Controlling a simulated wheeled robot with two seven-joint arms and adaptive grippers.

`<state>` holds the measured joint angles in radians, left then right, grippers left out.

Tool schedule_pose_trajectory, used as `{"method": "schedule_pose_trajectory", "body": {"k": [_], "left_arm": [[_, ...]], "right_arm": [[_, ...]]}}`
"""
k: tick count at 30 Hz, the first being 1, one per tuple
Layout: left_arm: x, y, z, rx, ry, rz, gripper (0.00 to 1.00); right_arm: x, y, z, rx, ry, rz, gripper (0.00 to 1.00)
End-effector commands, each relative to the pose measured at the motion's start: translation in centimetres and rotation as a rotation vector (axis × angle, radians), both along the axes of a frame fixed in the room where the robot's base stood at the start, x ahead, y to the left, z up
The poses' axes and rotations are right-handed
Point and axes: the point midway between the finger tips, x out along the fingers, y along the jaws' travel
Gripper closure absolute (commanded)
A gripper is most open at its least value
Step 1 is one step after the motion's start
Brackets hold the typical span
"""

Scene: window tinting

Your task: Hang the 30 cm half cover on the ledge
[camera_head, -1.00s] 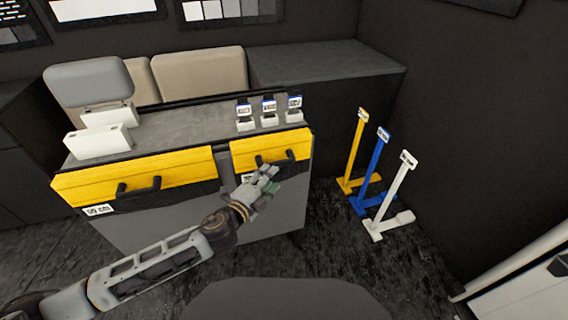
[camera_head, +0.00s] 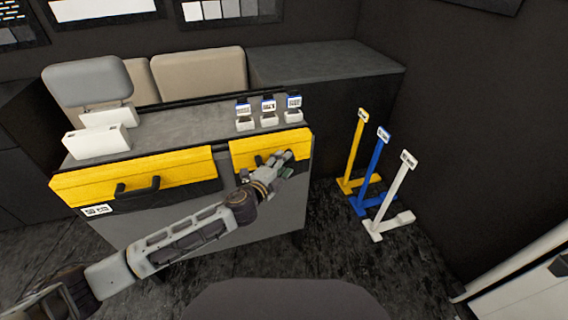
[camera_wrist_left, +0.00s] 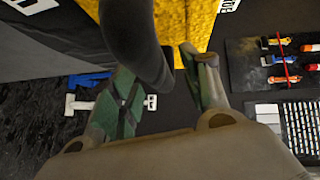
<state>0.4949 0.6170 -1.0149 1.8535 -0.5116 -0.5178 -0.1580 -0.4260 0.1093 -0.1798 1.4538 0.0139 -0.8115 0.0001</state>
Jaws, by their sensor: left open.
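The smaller yellow cover (camera_head: 250,150) hangs over the right part of the front edge of the grey counter (camera_head: 195,118). I take it to be the half cover; no size can be read on it. Its black handle (camera_wrist_left: 135,35) shows large in the left wrist view, with yellow cover surface (camera_wrist_left: 190,18) behind. My left gripper (camera_head: 289,158) is at this handle and hides most of it in the head view. Its fingers are open, with the handle between or just in front of them. The ledge under the cover is hidden. My right gripper is out of view.
A wider yellow cover (camera_head: 130,177) with a black handle hangs on the left part of the counter. Several small white boxes stand on top. Yellow (camera_head: 354,150), blue (camera_head: 376,170) and white (camera_head: 392,197) posts stand on the floor at right. Floor between counter and posts is clear.

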Motion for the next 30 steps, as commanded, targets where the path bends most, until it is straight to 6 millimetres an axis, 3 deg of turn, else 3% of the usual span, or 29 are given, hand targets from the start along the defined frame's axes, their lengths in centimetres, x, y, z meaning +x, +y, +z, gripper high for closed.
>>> {"method": "schedule_pose_trajectory", "body": {"k": [16,27,30], "left_arm": [[0.95,-0.52,-0.13,0.000,0.000,0.000,0.53],[0.94,-0.51,-0.14,0.001,0.000,0.000,1.00],[0.93,-0.51,-0.15,0.001,0.000,0.000,1.00]], "right_arm": [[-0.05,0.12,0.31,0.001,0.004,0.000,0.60],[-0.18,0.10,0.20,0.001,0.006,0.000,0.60],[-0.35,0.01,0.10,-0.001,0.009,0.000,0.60]]}}
